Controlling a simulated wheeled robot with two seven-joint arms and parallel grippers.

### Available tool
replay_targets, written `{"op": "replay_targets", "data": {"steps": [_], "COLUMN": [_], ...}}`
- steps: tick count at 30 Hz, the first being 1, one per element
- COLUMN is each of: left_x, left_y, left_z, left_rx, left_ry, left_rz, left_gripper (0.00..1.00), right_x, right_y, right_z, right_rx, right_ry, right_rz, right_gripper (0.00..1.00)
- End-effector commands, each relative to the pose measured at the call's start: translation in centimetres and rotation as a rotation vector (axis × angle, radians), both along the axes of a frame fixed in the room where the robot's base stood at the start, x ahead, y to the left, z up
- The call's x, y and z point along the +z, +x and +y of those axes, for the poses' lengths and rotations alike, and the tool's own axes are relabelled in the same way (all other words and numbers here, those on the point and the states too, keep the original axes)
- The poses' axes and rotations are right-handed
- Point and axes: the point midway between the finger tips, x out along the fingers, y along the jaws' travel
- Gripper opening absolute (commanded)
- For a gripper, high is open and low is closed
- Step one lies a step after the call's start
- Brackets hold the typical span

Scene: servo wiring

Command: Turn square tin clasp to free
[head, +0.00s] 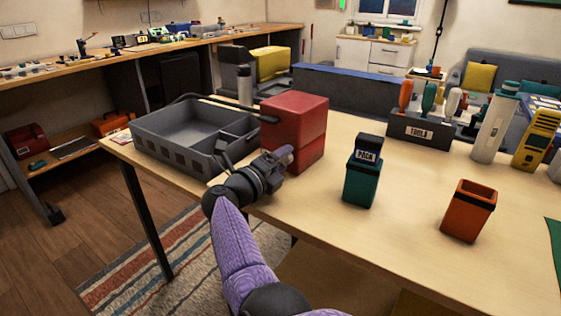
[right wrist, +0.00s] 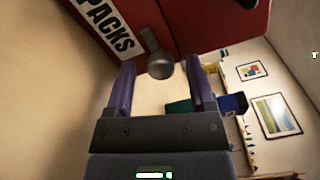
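The square red tin (head: 296,130) stands closed on the table beside the grey tray. In the right wrist view the tin's red face (right wrist: 185,22) shows a white label reading PACKS. The grey clasp (right wrist: 158,62), a short stem with a round end, sticks out from that face. My right gripper (head: 282,158) is at the tin's near side. In the right wrist view my right gripper (right wrist: 162,82) is open. The clasp's end appears between its fingers, with a gap on each side. The clasp is hidden in the head view. My left gripper is not in view.
A grey divided tray (head: 165,150) stands left of the tin. A teal PACK bin (head: 361,185) and an orange bin (head: 468,212) stand to the right. A TOOLS rack (head: 420,131) is behind them. The table between tin and teal bin is clear.

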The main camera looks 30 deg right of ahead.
Motion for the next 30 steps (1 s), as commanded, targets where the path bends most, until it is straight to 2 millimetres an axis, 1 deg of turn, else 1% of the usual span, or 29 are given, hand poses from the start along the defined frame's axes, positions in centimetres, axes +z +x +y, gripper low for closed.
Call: {"op": "replay_targets", "data": {"steps": [8, 11, 15, 18, 21, 24, 30], "left_x": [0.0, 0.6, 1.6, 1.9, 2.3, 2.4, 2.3], "left_y": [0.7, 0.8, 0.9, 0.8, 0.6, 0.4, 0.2], "left_z": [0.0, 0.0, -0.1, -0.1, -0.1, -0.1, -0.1], "left_rx": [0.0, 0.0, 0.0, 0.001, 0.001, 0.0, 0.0], "left_ry": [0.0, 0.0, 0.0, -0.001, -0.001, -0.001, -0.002], "left_rz": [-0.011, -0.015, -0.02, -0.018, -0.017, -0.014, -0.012], "left_gripper": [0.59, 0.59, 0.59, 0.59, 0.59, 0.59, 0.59], "right_x": [0.0, 0.3, 0.4, 0.3, 0.2, 0.1, 0.0], "right_y": [0.0, -0.4, -1.6, -2.3, -2.8, -3.0, -3.0], "right_z": [0.1, 1.5, 5.0, 7.3, 8.8, 9.4, 9.5], "right_rx": [0.0, 0.003, 0.003, 0.004, 0.002, 0.0, -0.001], "right_ry": [0.0, 0.001, 0.003, 0.002, 0.001, 0.0, 0.0], "right_rz": [0.0, -0.001, -0.001, 0.0, -0.001, -0.001, 0.0], "right_gripper": [0.72, 0.72, 0.72, 0.72, 0.72, 0.72, 0.72]}}
